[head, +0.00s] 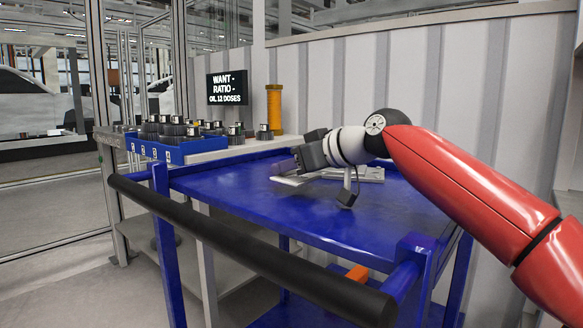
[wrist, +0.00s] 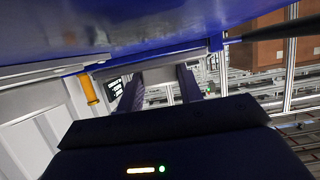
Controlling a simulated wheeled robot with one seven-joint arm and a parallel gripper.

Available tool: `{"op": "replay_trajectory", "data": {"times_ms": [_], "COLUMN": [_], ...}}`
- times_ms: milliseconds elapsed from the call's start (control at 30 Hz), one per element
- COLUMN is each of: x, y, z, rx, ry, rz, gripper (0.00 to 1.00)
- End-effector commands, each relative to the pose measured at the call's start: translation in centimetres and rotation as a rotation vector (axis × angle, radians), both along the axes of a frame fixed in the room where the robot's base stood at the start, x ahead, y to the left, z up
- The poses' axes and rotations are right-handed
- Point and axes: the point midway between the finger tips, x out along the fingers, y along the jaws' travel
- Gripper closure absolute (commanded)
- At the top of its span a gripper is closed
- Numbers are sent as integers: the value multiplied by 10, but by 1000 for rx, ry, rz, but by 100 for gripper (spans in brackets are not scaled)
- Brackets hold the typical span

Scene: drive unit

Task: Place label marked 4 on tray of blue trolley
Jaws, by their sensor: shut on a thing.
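My gripper (head: 284,168) is low over the tray of the blue trolley (head: 235,193), near its far side. In the wrist view, the fingers (wrist: 159,84) are shut on a flat grey piece (wrist: 158,74), which lies close to the blue tray surface (wrist: 60,28). No number shows on this piece, so I cannot tell if it is the label marked 4. Whether it touches the tray is unclear. Flat grey pieces (head: 370,174) also lie on the tray beyond and beside my gripper.
A blue bin (head: 150,149) with small white labels and dark cylindrical parts stands on a bench at the left. An orange cylinder (head: 274,108) and a black sign (head: 227,88) stand behind. The trolley's black handle (head: 245,250) crosses the front. The tray's front is clear.

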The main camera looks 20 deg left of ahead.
Motion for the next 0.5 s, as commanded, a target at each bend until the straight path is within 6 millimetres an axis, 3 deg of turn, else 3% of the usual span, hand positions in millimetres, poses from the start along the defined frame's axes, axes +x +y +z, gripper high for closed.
{"op": "replay_trajectory", "data": {"times_ms": [33,100,133,300,500], "x": [0,0,0,0,1], "y": [1,1,1,1,0], "z": [-10,-10,-11,-13,-14], "rx": [-10,-12,-14,-16,-16], "ry": [13,15,16,21,23], "rz": [3,5,5,5,5], "gripper": [92,92,63,42,42]}}
